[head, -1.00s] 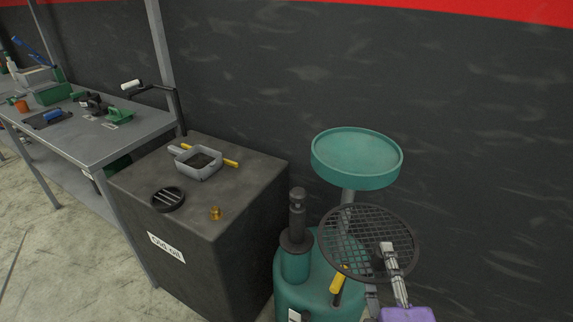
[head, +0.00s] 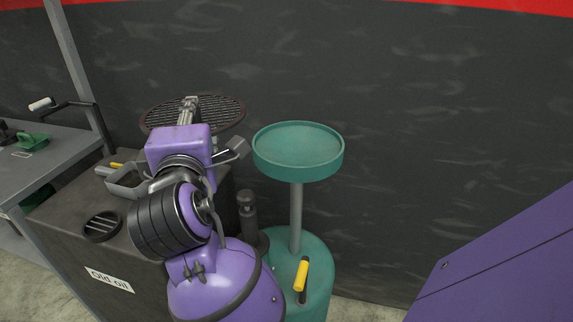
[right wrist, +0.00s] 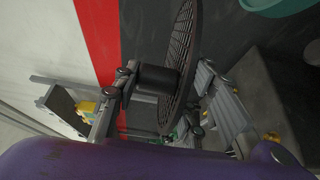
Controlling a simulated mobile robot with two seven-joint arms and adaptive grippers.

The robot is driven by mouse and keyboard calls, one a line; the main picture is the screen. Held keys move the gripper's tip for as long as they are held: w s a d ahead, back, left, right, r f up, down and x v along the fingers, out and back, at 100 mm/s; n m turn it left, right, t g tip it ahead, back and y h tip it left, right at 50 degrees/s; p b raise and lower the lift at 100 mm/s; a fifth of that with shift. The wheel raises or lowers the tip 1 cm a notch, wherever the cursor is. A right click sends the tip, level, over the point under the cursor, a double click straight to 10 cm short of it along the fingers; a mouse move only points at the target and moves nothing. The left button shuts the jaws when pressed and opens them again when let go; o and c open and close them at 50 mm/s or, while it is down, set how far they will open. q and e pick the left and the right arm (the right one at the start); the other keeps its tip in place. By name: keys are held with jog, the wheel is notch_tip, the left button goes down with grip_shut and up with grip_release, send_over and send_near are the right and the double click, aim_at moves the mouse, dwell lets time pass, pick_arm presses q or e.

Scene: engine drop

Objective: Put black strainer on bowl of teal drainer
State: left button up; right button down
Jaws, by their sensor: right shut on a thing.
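The teal drainer has a round, shallow, empty bowl (head: 298,150) on a grey post above a teal tank (head: 313,275). Part of a teal rim (right wrist: 275,7) shows at the top right of the right wrist view. My right gripper (head: 189,108) is shut on the black strainer (head: 225,108), a round mesh disc held left of the bowl, about level with it or higher. In the right wrist view the strainer (right wrist: 181,65) is seen nearly edge-on, with the gripper at its dark central hub (right wrist: 157,80). My arm hides part of the cabinet. My left gripper is out of view.
A dark cabinet labelled "Old oil" (head: 75,240) stands at the left, with a grey tray (head: 122,188) and a round black slotted cap (head: 102,226) on top. A grey workbench (head: 55,155) is farther left. A yellow-handled tool (head: 301,275) is on the tank. The dark wall is behind.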

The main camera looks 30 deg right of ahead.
aim_at(214, 129)
jog(key=shift+w+r+m+g+h, duration=0.2)
jog(key=shift+w+m+g+h, duration=0.15)
jog(key=shift+h, duration=0.2)
jog(key=shift+w+r+m+g+h, duration=0.15)
jog(key=shift+w+m+g+h, duration=0.1)
jog(key=shift+m+h, duration=0.25)
jog(key=shift+s+d+m+g+h, duration=0.1)
jog(key=shift+d+m+g+h, duration=0.2)
jog(key=shift+m+g+h, duration=0.5)
jog(key=s+d+f+m+g+h, duration=0.1)
jog(key=s+d+f+h, duration=0.1)
jog(key=shift+d+f+m+g+h, duration=0.2)
jog(key=shift+d+m+g+h, duration=0.05)
jog(key=shift+d+m+g, duration=0.15)
jog(key=shift+s+d+f+b, duration=0.2)
jog(key=shift+s+d+f, duration=0.65)
jog(key=shift+d+f, duration=1.25)
jog(key=shift+s+d+f+b, duration=0.2)
jog(key=shift+s+d+f, duration=0.65)
jog(key=shift+d+f, duration=1.25)
jog(key=shift+s+d+f+b, duration=0.2)
jog(key=shift+s+d+f, duration=0.65)
jog(key=shift+d+f, duration=1.25)
jog(key=shift+a+f, duration=0.1)
jog(key=shift+f, duration=0.05)
jog(key=shift+f, duration=0.1)
jog(key=c, duration=1.1)
grip_release()
